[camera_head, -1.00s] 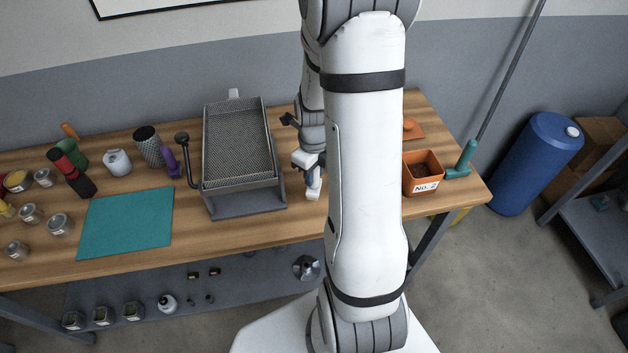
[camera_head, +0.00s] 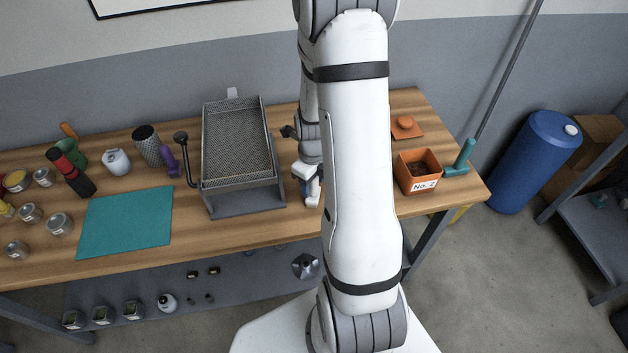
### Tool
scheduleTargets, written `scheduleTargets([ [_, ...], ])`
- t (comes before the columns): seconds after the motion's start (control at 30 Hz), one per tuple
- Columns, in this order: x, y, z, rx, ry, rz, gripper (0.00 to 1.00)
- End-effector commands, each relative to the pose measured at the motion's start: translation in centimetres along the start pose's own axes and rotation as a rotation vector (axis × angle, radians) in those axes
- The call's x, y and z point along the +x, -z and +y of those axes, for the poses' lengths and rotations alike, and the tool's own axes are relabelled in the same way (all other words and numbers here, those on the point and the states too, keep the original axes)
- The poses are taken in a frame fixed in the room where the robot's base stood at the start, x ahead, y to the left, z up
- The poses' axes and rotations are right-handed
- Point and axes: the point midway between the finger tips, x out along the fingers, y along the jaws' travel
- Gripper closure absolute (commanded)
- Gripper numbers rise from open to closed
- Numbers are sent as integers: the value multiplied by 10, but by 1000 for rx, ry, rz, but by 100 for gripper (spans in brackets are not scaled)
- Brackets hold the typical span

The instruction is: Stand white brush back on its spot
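My gripper (camera_head: 307,174) is low over the table, just right of the mesh tray, and partly hidden behind my own arm. A small white piece (camera_head: 313,193) shows at its lower end, close to the table top. I cannot tell whether this is the white brush or part of my gripper. The fingers are too small and covered to tell whether they are open or shut. No other white brush can be made out clearly. The brush's spot cannot be told from the rest of the table.
The mesh tray (camera_head: 279,194) stands left of my gripper. An orange box marked No. 2 (camera_head: 423,186), an orange lid-like piece (camera_head: 405,134) and a teal-handled tool (camera_head: 463,157) are to the right. A teal mat (camera_head: 125,221) and several jars lie left.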

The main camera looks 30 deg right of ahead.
Motion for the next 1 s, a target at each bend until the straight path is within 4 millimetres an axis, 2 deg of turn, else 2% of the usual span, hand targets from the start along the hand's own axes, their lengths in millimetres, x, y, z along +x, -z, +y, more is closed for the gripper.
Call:
scheduleTargets([
  [0.23,-2,0,0,-1,0,0,51],
  [0.37,-9,-1,0,-1,2,-2,51],
  [0.47,-23,-1,-1,-1,4,-4,51],
  [0.8,-90,-1,0,-2,4,-4,51],
  [1.0,-116,-1,0,-2,2,-2,51],
])
